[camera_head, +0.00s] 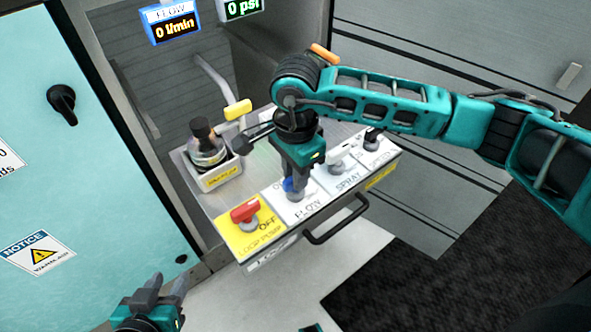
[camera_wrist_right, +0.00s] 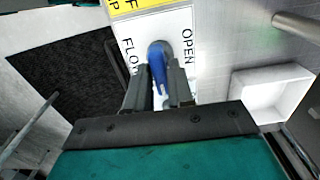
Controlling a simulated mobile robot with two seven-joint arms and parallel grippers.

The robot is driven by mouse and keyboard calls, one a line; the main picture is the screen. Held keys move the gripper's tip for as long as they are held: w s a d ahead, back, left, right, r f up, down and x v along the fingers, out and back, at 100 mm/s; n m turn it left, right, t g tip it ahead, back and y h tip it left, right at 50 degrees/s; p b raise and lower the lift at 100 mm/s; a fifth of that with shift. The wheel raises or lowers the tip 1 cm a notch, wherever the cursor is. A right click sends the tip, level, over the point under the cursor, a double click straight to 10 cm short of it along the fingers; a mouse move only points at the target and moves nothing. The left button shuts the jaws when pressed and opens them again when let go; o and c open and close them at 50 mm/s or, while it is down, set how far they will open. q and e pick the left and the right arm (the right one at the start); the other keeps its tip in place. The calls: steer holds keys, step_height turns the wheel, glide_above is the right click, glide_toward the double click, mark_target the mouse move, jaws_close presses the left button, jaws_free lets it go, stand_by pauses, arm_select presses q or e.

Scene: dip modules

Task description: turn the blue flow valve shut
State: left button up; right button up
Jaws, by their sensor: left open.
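The blue flow valve (camera_head: 292,185) stands on the white FLOW plate of the panel. In the right wrist view its blue handle (camera_wrist_right: 158,62) lies between the FLOW and OPEN labels. My right gripper (camera_head: 294,182) reaches down onto it from above. In the wrist view its two fingers (camera_wrist_right: 160,82) are closed in on both sides of the handle, and they hide part of it. The flow display (camera_head: 171,24) reads 0 l/min. My left gripper (camera_head: 165,292) is open and empty at the bottom left, away from the panel.
A red loop pump valve (camera_head: 245,212) sits left of the flow valve; a grey spray valve (camera_head: 341,160) sits to its right. A black handle bar (camera_head: 338,222) runs along the panel front. A capped jar (camera_head: 206,150) stands in a white bin (camera_head: 222,174) behind.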

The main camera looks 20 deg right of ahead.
steer(key=o, duration=0.3)
step_height(320, 180, up, 13)
steer(key=shift+p, duration=0.85)
